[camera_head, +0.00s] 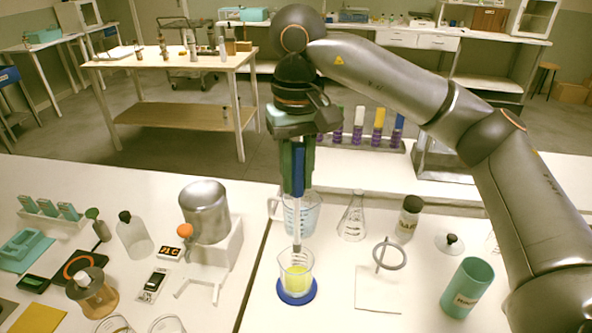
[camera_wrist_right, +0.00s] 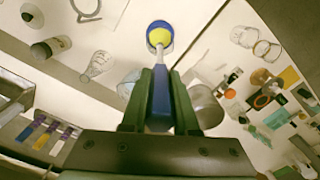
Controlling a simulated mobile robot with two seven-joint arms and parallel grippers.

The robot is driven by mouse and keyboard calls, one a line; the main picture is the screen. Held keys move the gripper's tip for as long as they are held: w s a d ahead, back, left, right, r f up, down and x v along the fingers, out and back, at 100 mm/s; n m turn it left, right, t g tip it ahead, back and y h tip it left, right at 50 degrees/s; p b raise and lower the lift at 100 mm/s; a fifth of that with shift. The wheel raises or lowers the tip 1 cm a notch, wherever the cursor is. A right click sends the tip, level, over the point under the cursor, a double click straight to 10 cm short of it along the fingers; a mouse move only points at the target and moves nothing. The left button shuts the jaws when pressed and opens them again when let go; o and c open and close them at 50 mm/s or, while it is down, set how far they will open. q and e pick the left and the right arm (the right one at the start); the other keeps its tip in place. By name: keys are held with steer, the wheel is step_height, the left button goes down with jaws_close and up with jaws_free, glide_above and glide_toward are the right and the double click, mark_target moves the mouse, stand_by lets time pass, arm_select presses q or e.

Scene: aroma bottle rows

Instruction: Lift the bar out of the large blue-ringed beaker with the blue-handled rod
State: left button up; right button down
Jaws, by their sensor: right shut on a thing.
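My right gripper (camera_head: 297,148) points straight down and is shut on the blue handle of the rod (camera_head: 298,172). In the right wrist view the blue handle (camera_wrist_right: 160,100) sits between the two green fingers. The rod's pale shaft reaches down to the clear beaker (camera_head: 308,262) with yellow liquid, which has a blue ring (camera_head: 297,297) at its base. The rod's lower end appears at or within the beaker's mouth; its exact depth is unclear. It lines up with the yellow liquid (camera_wrist_right: 160,37) in the wrist view. I cannot make out a bar. My left gripper is out of view.
A larger clear beaker (camera_head: 312,217) with blue markings stands just behind. A flask (camera_head: 353,218), a ring stand (camera_head: 390,258) and a teal cup (camera_head: 467,286) stand to the right. A metal pot (camera_head: 206,212) on a white stand is at left.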

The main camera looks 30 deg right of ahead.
steer(key=shift+f, duration=0.6)
steer(key=shift+f+b, duration=0.7)
steer(key=shift+b, duration=0.15)
step_height(320, 180, down, 3)
steer(key=b, duration=0.2)
steer(key=shift+f+b, duration=0.1)
steer(key=shift+b, duration=0.25)
steer(key=shift+f+b, duration=0.55)
steer(key=shift+f, duration=0.15)
steer(key=shift+f+b, duration=0.8)
steer(key=shift+f, duration=0.15)
steer(key=shift+f+b, duration=0.35)
steer(key=shift+f, duration=0.25)
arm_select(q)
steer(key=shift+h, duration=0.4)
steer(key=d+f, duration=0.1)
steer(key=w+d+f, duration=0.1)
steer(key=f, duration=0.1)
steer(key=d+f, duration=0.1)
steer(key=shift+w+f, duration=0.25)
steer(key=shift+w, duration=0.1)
